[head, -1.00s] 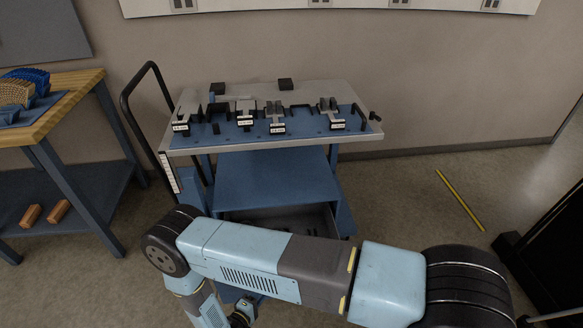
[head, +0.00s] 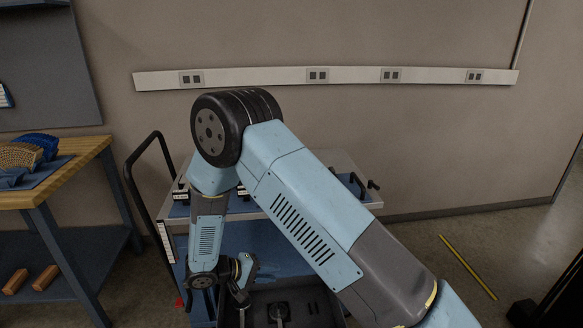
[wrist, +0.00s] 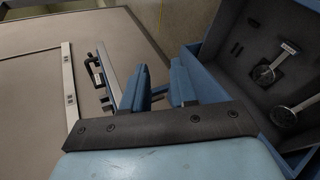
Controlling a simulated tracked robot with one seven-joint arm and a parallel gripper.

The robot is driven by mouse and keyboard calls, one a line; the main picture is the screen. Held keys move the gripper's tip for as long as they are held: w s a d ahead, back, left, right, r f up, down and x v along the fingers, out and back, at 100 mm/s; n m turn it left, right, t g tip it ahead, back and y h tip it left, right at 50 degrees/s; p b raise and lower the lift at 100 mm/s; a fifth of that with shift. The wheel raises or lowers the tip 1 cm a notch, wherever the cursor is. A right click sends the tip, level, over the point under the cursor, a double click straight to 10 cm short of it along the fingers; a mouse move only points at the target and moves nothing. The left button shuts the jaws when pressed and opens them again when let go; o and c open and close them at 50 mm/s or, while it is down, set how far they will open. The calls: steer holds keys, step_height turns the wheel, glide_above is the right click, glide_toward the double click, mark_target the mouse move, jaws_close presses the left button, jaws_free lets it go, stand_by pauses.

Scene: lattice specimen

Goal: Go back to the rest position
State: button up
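My gripper (wrist: 159,88) shows in the wrist view as two blue fingers with a gap between them. It is open, and I see nothing held in the gap. In the head view my arm is raised and bent across the middle, and its wrist end hangs down at the lower left, in front of the cart and beside the open drawer. The fingertips are hard to make out there.
A cart (head: 373,205) with small black fixtures on top stands against the wall, mostly hidden by my arm. Its open drawer (head: 335,312) holds dial instruments (wrist: 264,74). A wooden bench (head: 85,150) is at left. A yellow strip (head: 467,266) lies on the floor at right.

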steer(key=d+r+m+g+y, duration=0.2)
steer(key=d+r+y, duration=0.1)
steer(key=d+r, duration=0.8)
steer(key=d+r+m+g+y, duration=0.25)
steer(key=d+r, duration=0.45)
steer(key=r, duration=0.8)
steer(key=s+d+r+m+t+y, duration=0.1)
steer(key=s+d+r+t+y, duration=0.1)
steer(key=s+d+r, duration=0.4)
steer(key=s+d+r+m+t+y, duration=0.1)
steer(key=s+d+r+t+y, duration=0.2)
steer(key=s+d+r, duration=0.3)
steer(key=s+r+y, duration=0.1)
steer(key=s+r, duration=0.2)
steer(key=s, duration=0.4)
steer(key=shift+s+d+r, duration=0.15)
steer(key=shift+s+r, duration=0.05)
steer(key=shift+r, duration=0.2)
